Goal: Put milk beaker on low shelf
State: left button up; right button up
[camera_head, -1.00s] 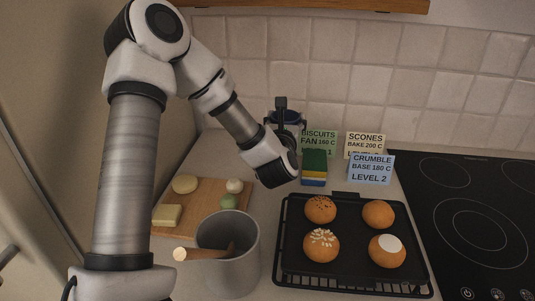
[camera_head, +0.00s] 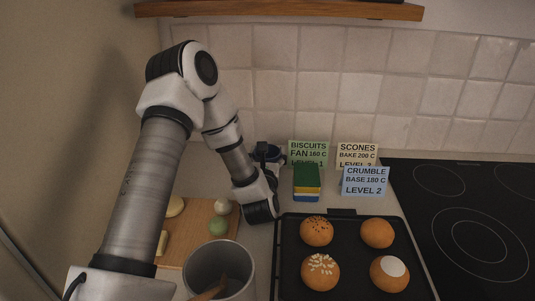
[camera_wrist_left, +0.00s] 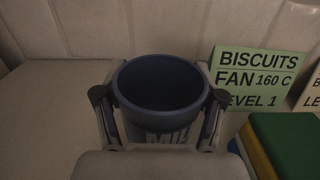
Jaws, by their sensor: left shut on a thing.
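The milk beaker (camera_wrist_left: 160,128) is dark blue inside, with a partly hidden "MILK" label on its front. It is upright and looks empty in the left wrist view. My left gripper (camera_wrist_left: 160,98) is shut on it, one finger on each side. In the head view the beaker (camera_head: 268,152) is mostly hidden behind my left gripper and wrist, near the back wall and left of the green card. Whether its base touches the counter is hidden. A wooden shelf (camera_head: 280,11) runs along the top of the head view. My right gripper is not in view.
Recipe cards (camera_head: 308,154) and a sponge stack (camera_head: 306,183) stand just right of the beaker. A black tray (camera_head: 345,250) with buns, a hob (camera_head: 470,215), a grey pot (camera_head: 218,255) and a cutting board (camera_head: 190,232) are nearer. Open wall lies between counter and shelf.

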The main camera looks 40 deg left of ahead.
pick_arm(q)
jog(key=shift+f+b, duration=0.25)
jog(key=shift+b, duration=0.05)
jog(key=o, duration=1.3)
jog(key=shift+a, duration=0.1)
jog(key=shift+r, duration=0.15)
